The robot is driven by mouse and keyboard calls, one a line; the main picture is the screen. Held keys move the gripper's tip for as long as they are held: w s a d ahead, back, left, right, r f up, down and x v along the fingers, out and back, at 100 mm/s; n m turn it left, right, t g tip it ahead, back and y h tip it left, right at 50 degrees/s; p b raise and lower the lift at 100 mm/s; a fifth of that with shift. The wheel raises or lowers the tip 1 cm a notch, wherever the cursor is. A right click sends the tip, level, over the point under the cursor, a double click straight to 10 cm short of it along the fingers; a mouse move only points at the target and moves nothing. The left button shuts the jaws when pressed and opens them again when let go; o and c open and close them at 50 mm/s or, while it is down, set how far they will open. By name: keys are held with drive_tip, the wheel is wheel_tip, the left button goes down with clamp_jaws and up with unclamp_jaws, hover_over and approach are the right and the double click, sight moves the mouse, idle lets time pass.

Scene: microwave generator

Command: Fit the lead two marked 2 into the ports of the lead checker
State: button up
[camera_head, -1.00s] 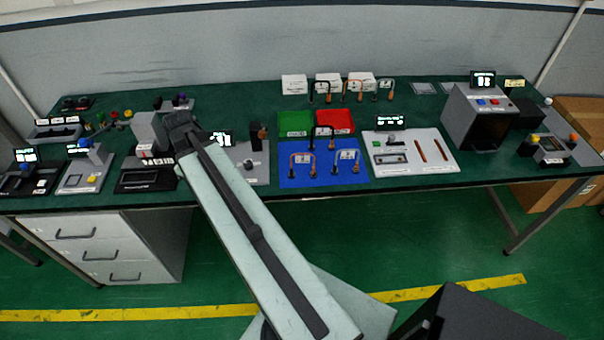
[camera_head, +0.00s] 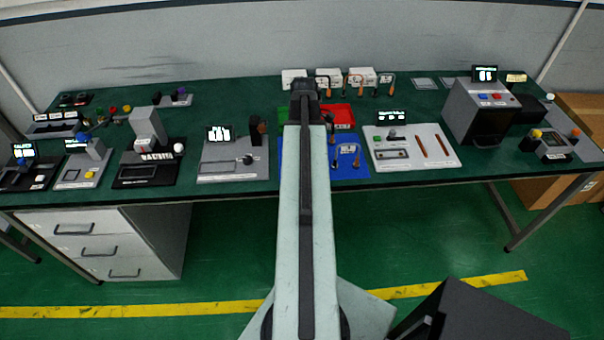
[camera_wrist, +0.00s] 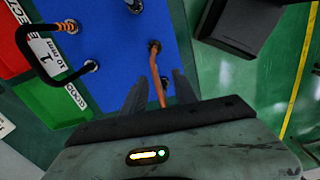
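In the wrist view my gripper (camera_wrist: 158,90) is open, its two dark fingers pointing down at the blue mat (camera_wrist: 110,25). An orange lead (camera_wrist: 157,75) shows between the fingers; I see no contact, and its mark is not readable. I cannot tell which lead is marked 2 or which panel is the lead checker.
A green tray and a red tray (camera_head: 342,115) stand behind the mat. Several leads (camera_head: 357,85) stand by white boxes at the back. A white panel (camera_head: 425,158) is right of the mat, a grey panel (camera_head: 230,172) left of it.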

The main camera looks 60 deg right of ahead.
drive_tip(key=f+b, duration=0.5)
drive_tip(key=shift+w+f, duration=0.2)
drive_tip(key=shift+r, duration=0.2)
clamp_jaws()
